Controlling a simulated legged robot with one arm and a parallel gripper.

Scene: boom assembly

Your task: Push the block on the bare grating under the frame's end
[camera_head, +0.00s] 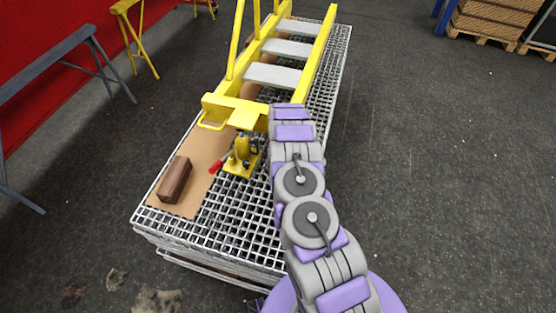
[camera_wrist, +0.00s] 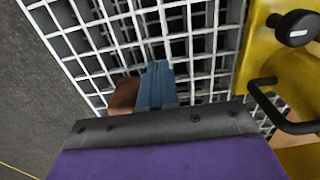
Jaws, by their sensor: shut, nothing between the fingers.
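A brown block (camera_wrist: 125,94) lies on the bare grating (camera_wrist: 187,58) in the wrist view. It is partly hidden behind my gripper (camera_wrist: 158,68), whose blue fingers are shut and empty, right beside the block. I cannot tell whether they touch. In the head view my arm covers this block and my gripper. The yellow frame (camera_head: 245,62) with grey steps runs along the grating platform, its end plate (camera_head: 236,110) near my arm. Another brown block (camera_head: 174,180) lies on the cardboard (camera_head: 201,158) at the left.
A yellow jack (camera_head: 241,157) with a red handle stands under the frame's end, left of my arm. A yellow part (camera_wrist: 262,65) with a black knob and handle is close on the wrist view's right. Sawhorses (camera_head: 91,50) stand left.

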